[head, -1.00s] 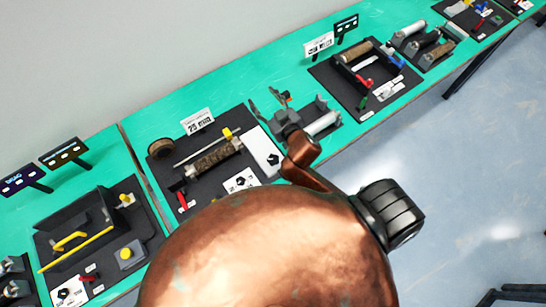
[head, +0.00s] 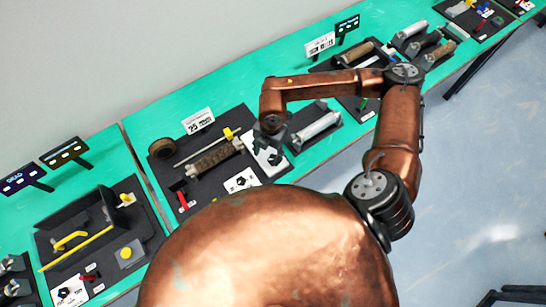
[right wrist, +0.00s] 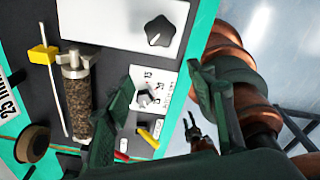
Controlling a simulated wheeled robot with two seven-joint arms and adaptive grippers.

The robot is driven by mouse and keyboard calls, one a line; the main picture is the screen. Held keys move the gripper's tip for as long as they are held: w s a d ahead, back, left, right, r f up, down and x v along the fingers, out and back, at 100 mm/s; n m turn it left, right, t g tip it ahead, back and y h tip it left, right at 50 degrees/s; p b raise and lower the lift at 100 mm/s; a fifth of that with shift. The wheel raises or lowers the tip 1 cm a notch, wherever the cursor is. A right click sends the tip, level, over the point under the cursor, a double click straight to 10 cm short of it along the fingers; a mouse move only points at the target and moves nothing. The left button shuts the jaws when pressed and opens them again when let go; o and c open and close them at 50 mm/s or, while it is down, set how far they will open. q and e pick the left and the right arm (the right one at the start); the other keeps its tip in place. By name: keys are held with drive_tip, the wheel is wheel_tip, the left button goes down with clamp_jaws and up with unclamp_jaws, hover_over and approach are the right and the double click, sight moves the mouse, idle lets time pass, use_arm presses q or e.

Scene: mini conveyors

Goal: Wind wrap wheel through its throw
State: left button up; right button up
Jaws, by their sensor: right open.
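No part in view is clearly labelled as the wrap wheel. A black pointer knob (right wrist: 160,31) sits on a white box (right wrist: 112,22) on the dark station board. A smaller dark knob (right wrist: 146,97) sits on a marked white card, which also shows in the head view (head: 241,180). My right gripper (head: 269,146) is over the white box's end of the board in the head view. In the right wrist view its open fingers (right wrist: 160,80) appear either side of the small knob and card, with nothing between them. The gap to the board is unclear.
A cork-like roller (head: 214,158), a thin rod with a yellow block (right wrist: 41,55), and a brown ring (head: 161,148) share the board. A red lever (head: 183,201) is at its front. Other station boards crowd the green table (head: 225,100) on both sides.

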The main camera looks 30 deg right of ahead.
sight(273, 160)
drive_tip(key=shift+w+d+h, duration=0.2)
drive_tip(key=shift+d, duration=0.4)
drive_tip(key=shift+w+d+h, duration=0.15)
drive_tip(key=shift+d+h, duration=0.05)
drive_tip(key=shift+d, duration=0.4)
drive_tip(key=shift+d+f+m, duration=0.2)
drive_tip(key=shift+d+m, duration=0.1)
wheel_tip(273, 160, down, 7)
drive_tip(key=shift+f+p, duration=0.15)
drive_tip(key=shift+p, duration=0.25)
drive_tip(key=shift+c, duration=0.5)
drive_tip(key=c, duration=1.1)
drive_tip(key=shift+o, duration=0.2)
